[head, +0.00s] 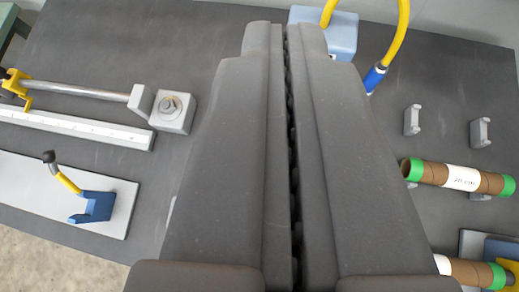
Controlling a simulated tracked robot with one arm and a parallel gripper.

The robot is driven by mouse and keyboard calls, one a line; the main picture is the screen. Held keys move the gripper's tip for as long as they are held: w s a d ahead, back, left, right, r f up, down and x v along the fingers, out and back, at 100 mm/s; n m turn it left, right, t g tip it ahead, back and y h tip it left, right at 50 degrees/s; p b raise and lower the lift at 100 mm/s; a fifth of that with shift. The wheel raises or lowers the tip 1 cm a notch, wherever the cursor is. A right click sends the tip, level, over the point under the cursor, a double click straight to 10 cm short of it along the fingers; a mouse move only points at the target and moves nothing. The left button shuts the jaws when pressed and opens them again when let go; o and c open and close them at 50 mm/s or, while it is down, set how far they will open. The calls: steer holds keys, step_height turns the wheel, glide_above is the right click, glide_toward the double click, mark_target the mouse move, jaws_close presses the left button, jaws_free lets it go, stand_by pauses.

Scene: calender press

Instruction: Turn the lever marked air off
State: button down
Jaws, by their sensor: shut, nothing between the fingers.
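My gripper (284,30) fills the middle of the view, seen from behind. Its two dark fingers lie side by side, shut with nothing between them. A small lever (66,180) with a yellow lower part and a black knob stands tilted on a blue base (93,206) at the lower left. It sits on a pale plate, apart from my gripper. A blue box (330,36) stands just beyond my fingertips at the top, partly hidden by them, with a yellow hose (328,12) rising from it. I can read no "air" marking, so which part bears it I cannot tell.
A grey panel (225,50) lies under everything. At left are a metal rod (85,90) with a grey end block (173,112) and a white scale bar (80,125). At right are a second yellow hose (397,35), hooks (412,120) and brown rolls with green ends (430,172).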

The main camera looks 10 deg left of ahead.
step_height(320, 180, down, 18)
steer(key=w+a+g+h+p, duration=0.1)
steer(key=w+a+g, duration=0.1)
steer(key=g, duration=0.2)
steer(key=shift+a+m, duration=0.3)
steer(key=shift+m, duration=0.1)
steer(key=x, duration=1.3)
steer(key=shift+w+d, duration=0.2)
steer(key=shift+w, duration=0.3)
steer(key=shift+d+f, duration=0.1)
steer(key=shift+d, duration=0.05)
